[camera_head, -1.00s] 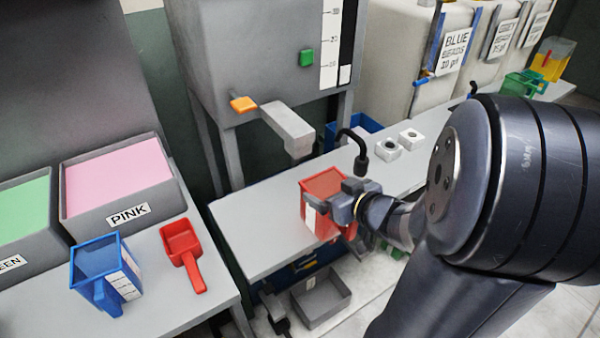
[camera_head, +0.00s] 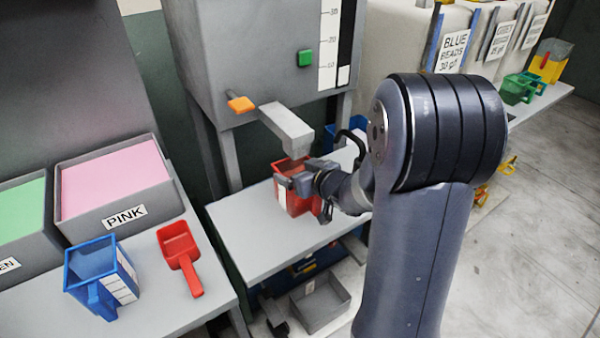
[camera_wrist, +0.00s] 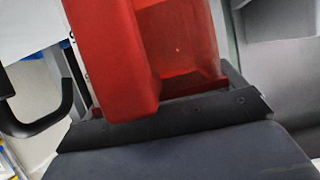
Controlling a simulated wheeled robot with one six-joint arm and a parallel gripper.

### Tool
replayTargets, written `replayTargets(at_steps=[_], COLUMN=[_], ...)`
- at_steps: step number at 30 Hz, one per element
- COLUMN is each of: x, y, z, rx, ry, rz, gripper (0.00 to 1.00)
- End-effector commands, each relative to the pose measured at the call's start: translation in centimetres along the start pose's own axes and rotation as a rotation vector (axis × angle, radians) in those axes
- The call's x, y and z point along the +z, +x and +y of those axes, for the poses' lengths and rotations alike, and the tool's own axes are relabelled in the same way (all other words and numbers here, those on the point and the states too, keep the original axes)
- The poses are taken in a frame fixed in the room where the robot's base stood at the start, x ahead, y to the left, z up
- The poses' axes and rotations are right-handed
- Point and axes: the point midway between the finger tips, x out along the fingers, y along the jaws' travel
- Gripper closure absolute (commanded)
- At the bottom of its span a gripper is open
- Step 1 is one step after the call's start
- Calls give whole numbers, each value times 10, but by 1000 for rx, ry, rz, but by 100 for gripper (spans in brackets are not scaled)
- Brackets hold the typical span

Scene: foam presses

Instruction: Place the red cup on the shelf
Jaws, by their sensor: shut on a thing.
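The red cup (camera_head: 299,199) is a square, open-topped measuring cup with a white scale strip on its side. My gripper (camera_head: 303,179) is shut on it and holds it upright over the grey shelf (camera_head: 250,235), close below the dispenser spout (camera_head: 290,132). I cannot tell whether the cup's base touches the shelf. In the wrist view the red cup (camera_wrist: 180,45) fills the middle, right against the dark jaws of my gripper (camera_wrist: 165,115).
A grey dispenser (camera_head: 240,60) with an orange handle (camera_head: 241,104) and a green button (camera_head: 305,58) stands behind the shelf. A blue cup (camera_head: 118,275) and a red scoop (camera_head: 180,250) lie on the left table. A grey bin (camera_head: 320,302) sits below.

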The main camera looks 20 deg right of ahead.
Motion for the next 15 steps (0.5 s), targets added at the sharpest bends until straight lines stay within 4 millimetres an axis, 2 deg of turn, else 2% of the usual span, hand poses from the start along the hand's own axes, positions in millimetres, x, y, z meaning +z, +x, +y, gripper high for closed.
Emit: replayTargets(at_steps=[10,11,15], x=[4,4,3], y=[1,1,1], z=[0,0,0], rx=[0,0,0], ry=[1,1,1], rz=[0,0,0], gripper=[46,9,0])
